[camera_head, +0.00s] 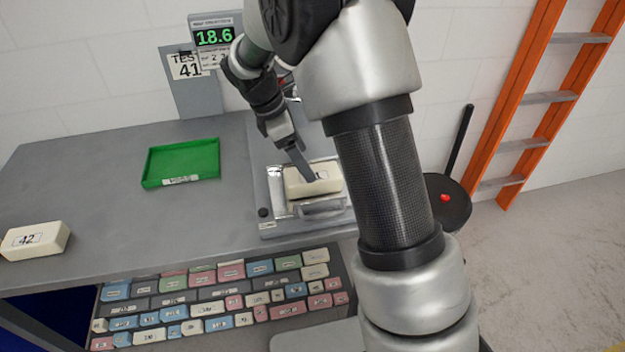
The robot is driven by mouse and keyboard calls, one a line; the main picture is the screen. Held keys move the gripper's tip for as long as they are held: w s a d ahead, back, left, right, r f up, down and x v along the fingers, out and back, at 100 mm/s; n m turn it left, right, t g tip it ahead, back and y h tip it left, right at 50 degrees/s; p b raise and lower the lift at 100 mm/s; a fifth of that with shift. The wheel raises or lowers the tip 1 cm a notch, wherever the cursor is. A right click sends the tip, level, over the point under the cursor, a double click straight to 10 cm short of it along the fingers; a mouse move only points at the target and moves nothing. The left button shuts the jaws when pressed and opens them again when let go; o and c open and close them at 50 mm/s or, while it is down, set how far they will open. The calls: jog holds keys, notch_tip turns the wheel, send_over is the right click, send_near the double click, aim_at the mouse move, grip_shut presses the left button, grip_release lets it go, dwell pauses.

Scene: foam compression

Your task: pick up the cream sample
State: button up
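The far side of the block and the other finger are hidden, so I cannot tell whether the gripper is open or shut. Another cream block (35,239), labelled 42, lies on the bench at the far left, away from my gripper.
A green tray (150,168) lies empty on the bench left of the fixture. A display (214,37) reading 18.6 and a sign with 41 stand behind. Below the front edge is a rack (345,275) of several coloured blocks. An orange ladder (531,85) leans at the right.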

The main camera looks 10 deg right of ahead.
jog(key=x, duration=0.6)
jog(key=shift+s+d+f, duration=0.1)
jog(key=shift+s+f, duration=0.15)
jog(key=shift+s, duration=0.05)
jog(key=shift+r, duration=0.1)
jog(key=c, duration=1.2)
